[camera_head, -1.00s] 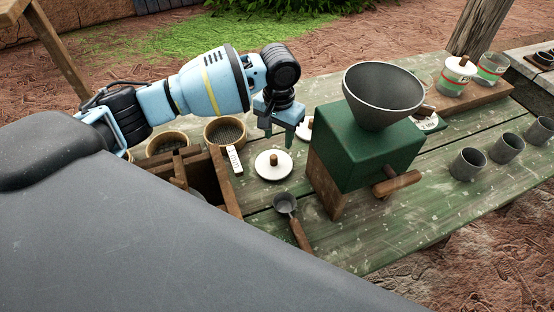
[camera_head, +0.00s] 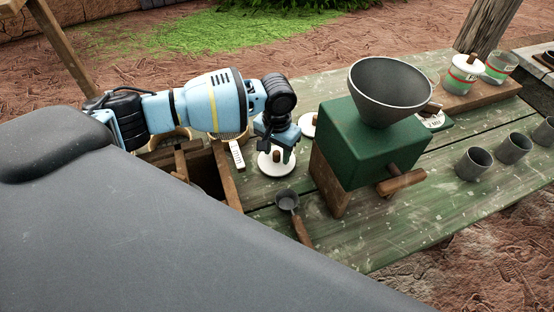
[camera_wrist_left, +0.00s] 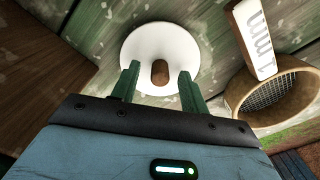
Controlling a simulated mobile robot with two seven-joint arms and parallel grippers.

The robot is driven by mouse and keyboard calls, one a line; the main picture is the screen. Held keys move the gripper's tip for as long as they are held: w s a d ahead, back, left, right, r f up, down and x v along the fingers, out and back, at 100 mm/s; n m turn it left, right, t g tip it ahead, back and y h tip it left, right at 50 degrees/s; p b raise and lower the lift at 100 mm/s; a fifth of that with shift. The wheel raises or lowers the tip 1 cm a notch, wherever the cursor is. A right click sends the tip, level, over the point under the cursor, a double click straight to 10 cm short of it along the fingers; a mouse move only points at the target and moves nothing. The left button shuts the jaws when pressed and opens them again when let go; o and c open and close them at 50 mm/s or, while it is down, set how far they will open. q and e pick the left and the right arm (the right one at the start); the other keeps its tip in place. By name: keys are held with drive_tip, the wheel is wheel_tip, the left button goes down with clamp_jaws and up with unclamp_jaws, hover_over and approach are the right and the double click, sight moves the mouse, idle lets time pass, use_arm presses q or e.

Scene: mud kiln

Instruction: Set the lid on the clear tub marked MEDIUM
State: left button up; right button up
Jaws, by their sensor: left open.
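A white round lid (camera_head: 268,171) with a brown knob lies on the green table, left of the grinder; it also fills the middle of the left wrist view (camera_wrist_left: 142,45). My left gripper (camera_head: 277,152) is over this lid, open and pointing down. In the left wrist view its fingers (camera_wrist_left: 159,76) are on either side of the knob (camera_wrist_left: 160,70), apart from it. Two clear tubs stand on a wooden board at the back right: one (camera_head: 459,84) with a white knobbed lid on it, one (camera_head: 499,66) without a lid. I cannot read MEDIUM on either. My right gripper is out of view.
A green grinder (camera_head: 368,150) with a grey funnel (camera_head: 390,88) stands between the lid and the tubs. Another white lid (camera_head: 307,125) lies behind it. A small scoop (camera_head: 289,203) lies in front. Grey cups (camera_head: 473,163) line the right. A sieve (camera_wrist_left: 268,95) is beside the lid.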

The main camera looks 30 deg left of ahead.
sight(277, 152)
use_arm(q)
clamp_jaws()
drive_tip(key=shift+r, duration=0.1)
